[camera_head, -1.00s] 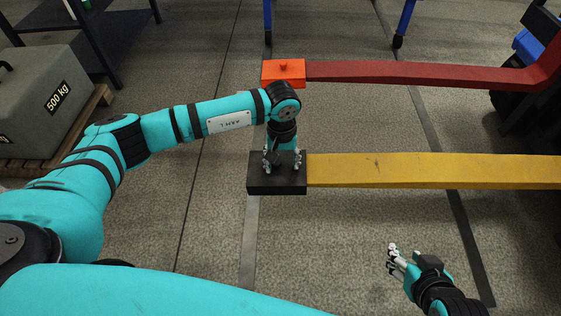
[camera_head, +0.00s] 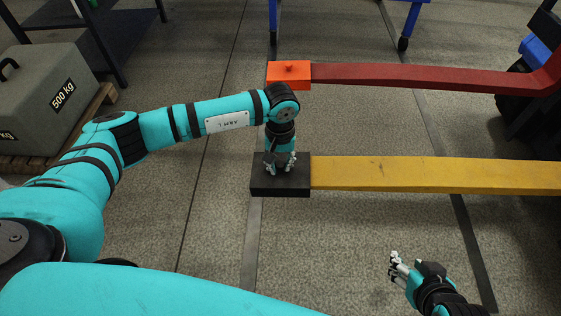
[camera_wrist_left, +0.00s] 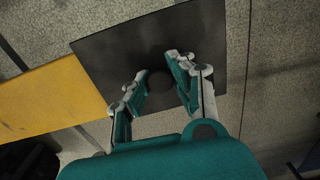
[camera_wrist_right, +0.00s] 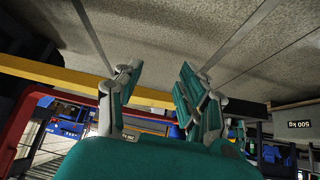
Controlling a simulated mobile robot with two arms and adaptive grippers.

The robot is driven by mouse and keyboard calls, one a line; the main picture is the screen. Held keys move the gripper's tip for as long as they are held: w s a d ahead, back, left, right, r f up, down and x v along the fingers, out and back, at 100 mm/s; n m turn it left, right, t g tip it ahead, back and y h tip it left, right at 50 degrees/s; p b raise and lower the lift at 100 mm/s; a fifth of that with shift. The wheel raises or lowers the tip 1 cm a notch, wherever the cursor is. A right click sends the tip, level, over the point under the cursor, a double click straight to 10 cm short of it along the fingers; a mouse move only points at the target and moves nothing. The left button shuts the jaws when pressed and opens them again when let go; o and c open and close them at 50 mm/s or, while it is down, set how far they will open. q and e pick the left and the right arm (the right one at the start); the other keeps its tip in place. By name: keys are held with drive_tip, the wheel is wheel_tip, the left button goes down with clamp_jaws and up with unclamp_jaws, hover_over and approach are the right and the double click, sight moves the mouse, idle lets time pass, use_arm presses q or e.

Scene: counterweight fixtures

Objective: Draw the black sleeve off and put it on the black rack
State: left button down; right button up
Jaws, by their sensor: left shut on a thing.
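The black sleeve (camera_head: 262,187) is a flat black block on the free end of the yellow fork arm (camera_head: 430,173). It also shows in the left wrist view (camera_wrist_left: 205,30), with a small dark knob (camera_wrist_left: 158,79) on top. My left gripper (camera_head: 280,168) points down over the sleeve and is shut on its knob, which its fingers partly hide. My right gripper (camera_head: 394,262) is empty, its fingers apart, low on the right over the floor. A black rack (camera_head: 125,30) with dark legs stands at the upper left.
An orange sleeve (camera_head: 290,71) sits on the end of the red arm (camera_head: 420,76), parallel behind the yellow one. A grey 500 kg weight (camera_head: 45,95) rests on a wooden pallet (camera_head: 103,96) at the left. Floor left of the black sleeve is clear.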

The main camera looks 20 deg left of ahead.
use_arm(q)
drive_tip(key=shift+s+a+f, duration=0.1)
drive_tip(key=shift+s+a, duration=0.2)
drive_tip(key=shift+a, duration=0.2)
drive_tip(key=shift+s+a, duration=0.15)
drive_tip(key=shift+a, duration=0.5)
drive_tip(key=shift+s+a, duration=0.2)
drive_tip(key=shift+a, duration=0.65)
drive_tip(key=shift+s+a, duration=0.2)
drive_tip(key=shift+a, duration=0.7)
drive_tip(key=shift+s+a, duration=0.2)
drive_tip(key=shift+a, duration=0.65)
drive_tip(key=s+a, duration=0.3)
drive_tip(key=a, duration=0.6)
drive_tip(key=shift+a, duration=0.4)
use_arm(e)
drive_tip(key=shift+w, duration=0.15)
use_arm(q)
drive_tip(key=shift+r, duration=0.2)
